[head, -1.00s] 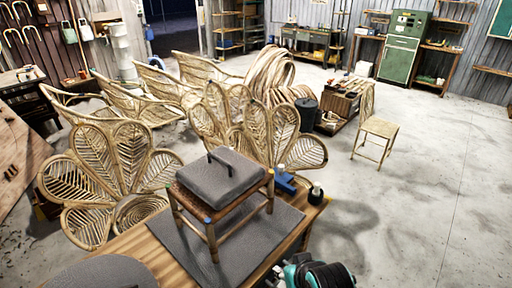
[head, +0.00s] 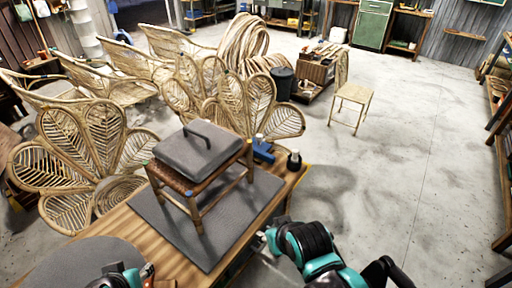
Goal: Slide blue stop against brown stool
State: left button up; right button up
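The brown stool (head: 198,214) stands upright on a dark grey mat (head: 154,212) on the wooden workbench. A grey cushion-like block (head: 192,156) with a dark handle lies on its seat. The blue stop (head: 263,150) is at the bench's far right side, behind the stool and beside a dark bottle; a gap to the nearest stool leg seems to show. My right gripper (head: 267,240) is at the bench's right edge, in front of the stop and well apart from it; its fingers are too small to read. My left gripper (head: 148,272) is at the bottom edge, partly cut off.
A dark bottle with a pale cap (head: 294,160) stands at the bench corner, close to the stop. A round grey pad (head: 85,262) lies at the bench's near left. Rattan chairs (head: 82,150) stand behind the bench.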

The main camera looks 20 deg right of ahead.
aim_at(261, 148)
jog(key=i+l+u, duration=0.1)
jog(key=l, duration=0.25)
jog(key=i+l+u, duration=0.1)
jog(key=l, duration=0.3)
jog(key=i+l+u, duration=0.1)
jog(key=i+l, duration=0.15)
jog(key=l, duration=0.15)
jog(key=i+l+u, duration=0.1)
jog(key=l, duration=0.3)
jog(key=i+l+u, duration=0.1)
jog(key=l, duration=0.3)
